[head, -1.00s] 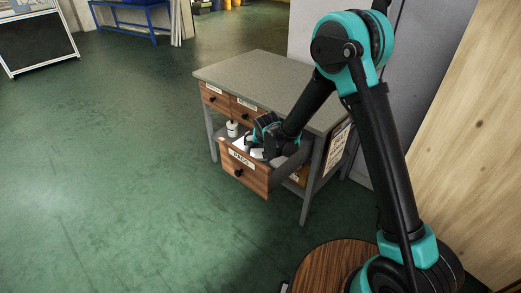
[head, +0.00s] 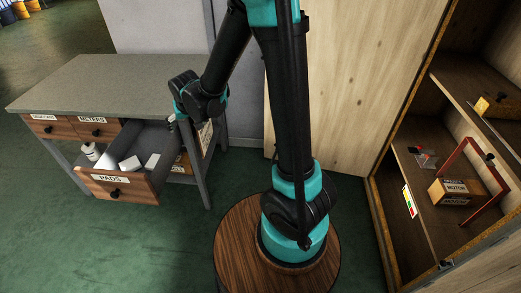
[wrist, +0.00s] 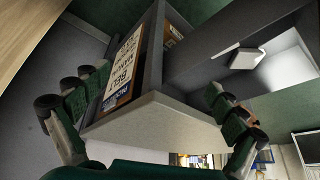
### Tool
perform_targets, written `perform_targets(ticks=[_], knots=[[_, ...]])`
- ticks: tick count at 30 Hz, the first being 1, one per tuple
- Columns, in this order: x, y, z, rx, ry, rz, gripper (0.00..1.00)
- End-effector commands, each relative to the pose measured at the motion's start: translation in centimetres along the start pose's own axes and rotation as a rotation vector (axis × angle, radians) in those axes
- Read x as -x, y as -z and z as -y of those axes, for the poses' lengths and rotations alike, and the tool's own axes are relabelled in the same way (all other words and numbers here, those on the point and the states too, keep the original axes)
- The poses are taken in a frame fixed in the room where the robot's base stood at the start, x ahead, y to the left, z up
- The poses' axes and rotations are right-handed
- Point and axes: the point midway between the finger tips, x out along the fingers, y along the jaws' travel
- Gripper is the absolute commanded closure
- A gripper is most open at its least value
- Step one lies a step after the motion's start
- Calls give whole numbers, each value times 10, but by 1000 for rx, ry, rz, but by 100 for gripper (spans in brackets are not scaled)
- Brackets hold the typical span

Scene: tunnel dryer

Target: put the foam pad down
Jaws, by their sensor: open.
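The open drawer labelled PADS (head: 112,192) sticks out from the grey-topped workbench. Two white pieces lie in it: a flat one (head: 130,163) and a smaller block (head: 152,160). I cannot tell for sure which is the foam pad. A white block also shows inside the drawer in the wrist view (wrist: 248,58). My gripper (head: 174,119) is above and right of the drawer, beside the bench's right end, apart from the white pieces.
A white bottle (head: 91,151) stands at the drawer's left. The workbench top (head: 105,82) is bare. A signboard (wrist: 124,66) hangs on the bench's end, close to my fingers. At right an open wooden cabinet (head: 440,190) holds a box labelled MOTOR (head: 455,190).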

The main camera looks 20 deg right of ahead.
Motion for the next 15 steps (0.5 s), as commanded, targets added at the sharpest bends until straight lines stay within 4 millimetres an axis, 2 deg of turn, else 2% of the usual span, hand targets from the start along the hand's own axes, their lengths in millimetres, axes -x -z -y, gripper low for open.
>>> perform_targets(ticks=[1,6,12,15], knots=[[14,-10,-26,-16,-13,7,4],[52,-53,-93,-44,-47,34,4],[88,-119,-152,-78,-79,64,4],[100,-152,-170,-91,-90,77,4]])
